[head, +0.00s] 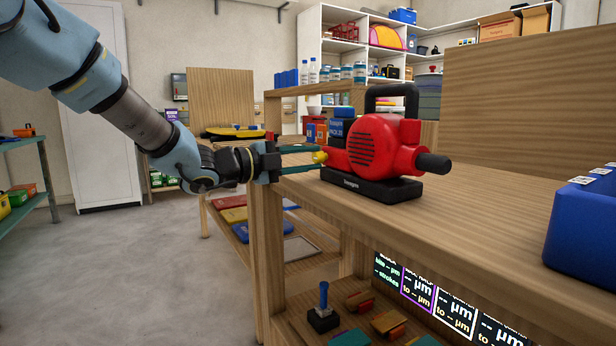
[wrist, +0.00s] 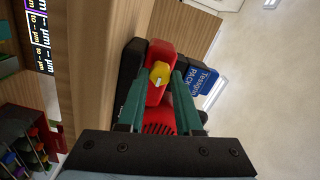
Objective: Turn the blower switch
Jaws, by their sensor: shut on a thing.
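The red blower (head: 370,148) stands on a black base on the wooden bench, with a black handle on top and a black nozzle at its right. Its yellow switch (head: 319,157) is on its left end. My gripper (head: 316,158) reaches in from the left, with its green fingers on either side of the switch. In the wrist view the yellow switch (wrist: 159,74) has a pale mark and sits between the two fingertips, and my gripper is shut on it. The red body of the blower (wrist: 158,120) lies behind the fingers.
A large blue case (head: 584,232) is at the bench's right front. Bottles (head: 312,72) line a raised shelf behind. Small items, including a blue-handled one (head: 323,300), lie on the lower shelf.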

